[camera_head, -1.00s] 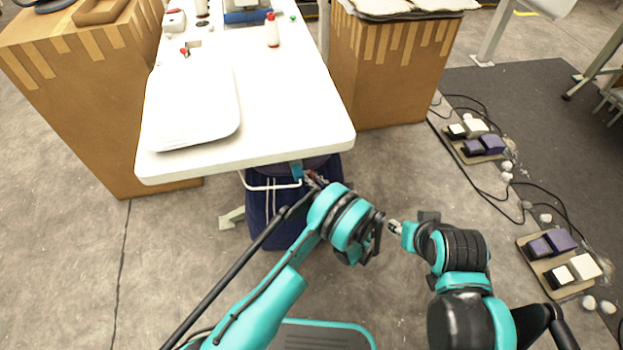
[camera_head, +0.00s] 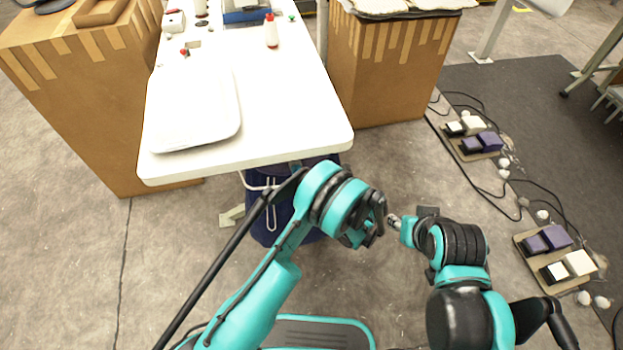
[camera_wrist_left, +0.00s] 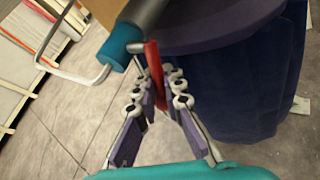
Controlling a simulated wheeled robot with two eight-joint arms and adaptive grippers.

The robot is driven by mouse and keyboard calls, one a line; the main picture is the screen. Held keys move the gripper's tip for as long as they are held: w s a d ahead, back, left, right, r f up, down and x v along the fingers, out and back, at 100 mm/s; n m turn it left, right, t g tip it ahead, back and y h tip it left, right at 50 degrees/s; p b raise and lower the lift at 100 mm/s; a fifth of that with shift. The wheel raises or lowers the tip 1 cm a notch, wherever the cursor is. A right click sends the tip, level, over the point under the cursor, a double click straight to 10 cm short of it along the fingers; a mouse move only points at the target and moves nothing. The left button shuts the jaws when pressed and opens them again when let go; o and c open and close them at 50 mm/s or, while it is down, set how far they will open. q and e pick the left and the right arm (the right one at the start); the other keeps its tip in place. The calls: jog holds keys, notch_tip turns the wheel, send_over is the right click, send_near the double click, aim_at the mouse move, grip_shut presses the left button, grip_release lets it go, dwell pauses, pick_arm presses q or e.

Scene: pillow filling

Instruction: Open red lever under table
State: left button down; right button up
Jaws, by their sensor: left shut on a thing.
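In the left wrist view the red lever (camera_wrist_left: 154,66) hangs beside a blue-and-grey cylinder (camera_wrist_left: 122,46) under the table. My left gripper (camera_wrist_left: 158,82) has its fingers on both sides of the lever and is shut on it. In the head view my left arm reaches to the front edge of the white table (camera_head: 250,160), and its gripper is hidden behind the arm. My right gripper (camera_head: 394,221) is away from the table over the floor, small and partly hidden by its own arm.
A dark blue bag (camera_wrist_left: 235,85) hangs close to the lever, and a bent white metal rod (camera_wrist_left: 75,76) is on its other side. A white pillow (camera_head: 192,108) lies on the table. Cardboard boxes flank it. Pedals (camera_head: 555,255) and cables lie on the right floor.

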pick_arm(q)
jog(key=shift+s+d+g+h, duration=0.1)
jog(key=shift+s+g+h, duration=0.2)
jog(key=shift+g, duration=0.1)
jog(key=shift+s, duration=0.1)
jog(key=c, duration=1.6)
grip_release()
